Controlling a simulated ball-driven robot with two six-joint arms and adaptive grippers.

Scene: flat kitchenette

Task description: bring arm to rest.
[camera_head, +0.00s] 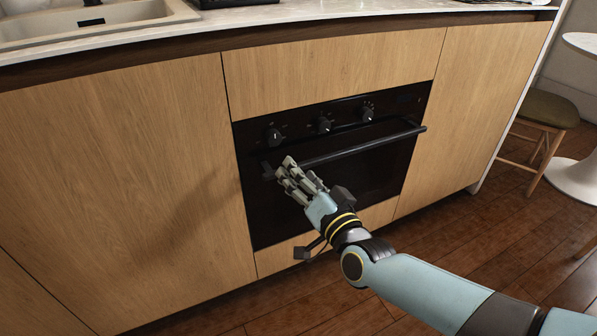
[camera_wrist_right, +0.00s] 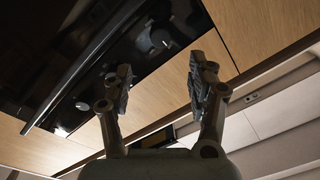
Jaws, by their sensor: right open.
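My right arm (camera_head: 430,285) reaches in from the lower right in the head view. My right gripper (camera_head: 285,172) is in front of the black oven (camera_head: 350,180), near the left end of its handle bar (camera_head: 360,147). Whether it touches the handle cannot be told. In the right wrist view the two fingers of the right gripper (camera_wrist_right: 160,85) stand apart with nothing between them. The oven door looks shut. My left gripper does not show.
Wooden cabinet fronts (camera_head: 130,180) flank the oven under a pale counter (camera_head: 350,12) with a sink (camera_head: 90,20) at the left. A stool (camera_head: 545,112) and a white table (camera_head: 583,42) stand at the right. The wooden floor (camera_head: 480,235) in front of the right cabinet is clear.

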